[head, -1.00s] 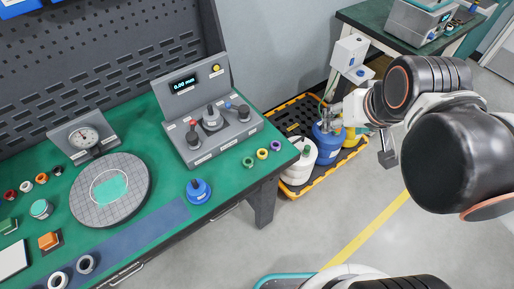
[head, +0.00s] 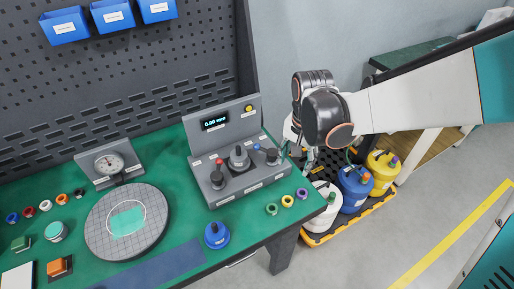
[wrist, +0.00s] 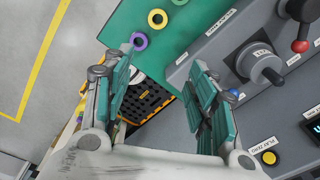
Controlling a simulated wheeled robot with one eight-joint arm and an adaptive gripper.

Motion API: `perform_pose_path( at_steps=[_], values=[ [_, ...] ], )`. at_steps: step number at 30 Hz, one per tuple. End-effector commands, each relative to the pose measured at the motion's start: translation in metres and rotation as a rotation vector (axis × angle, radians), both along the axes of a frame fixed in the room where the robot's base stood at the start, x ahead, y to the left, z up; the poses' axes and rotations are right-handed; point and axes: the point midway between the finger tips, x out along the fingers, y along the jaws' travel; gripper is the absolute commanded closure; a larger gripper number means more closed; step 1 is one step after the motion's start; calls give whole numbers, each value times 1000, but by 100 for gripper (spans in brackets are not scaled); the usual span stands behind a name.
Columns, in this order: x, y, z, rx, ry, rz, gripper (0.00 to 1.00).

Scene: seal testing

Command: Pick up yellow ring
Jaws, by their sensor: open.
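The yellow ring (head: 284,202) lies flat on the green bench top near its right corner, between a green ring (head: 267,209) and a purple ring (head: 302,190). In the wrist view the yellow ring (wrist: 150,18) is at the top, beyond the fingertips, with the purple ring (wrist: 139,48) closer to the left finger. My gripper (wrist: 163,65) is open and empty, its two teal-padded fingers apart. In the head view my gripper (head: 308,160) hangs beyond the bench's right edge, partly hidden by my wrist, apart from the rings.
A grey test unit (head: 236,172) with knobs stands left of my gripper, close to the right finger in the wrist view. A blue weight-like piece (head: 217,235) stands on the bench. Below the edge, a yellow-rimmed pallet (head: 345,222) holds white, blue and yellow containers.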

Motion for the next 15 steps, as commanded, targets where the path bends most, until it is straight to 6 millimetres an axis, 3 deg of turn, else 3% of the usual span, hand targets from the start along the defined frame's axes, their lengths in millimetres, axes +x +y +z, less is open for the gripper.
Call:
perform_pose_path(
  at_steps=[1, 6, 15],
  values=[
    [-7, 5, -18, -4, 23, -33, 47],
    [-21, 10, -38, -14, 63, -105, 47],
    [-21, 10, -91, -14, 66, -111, 47]
  ],
)
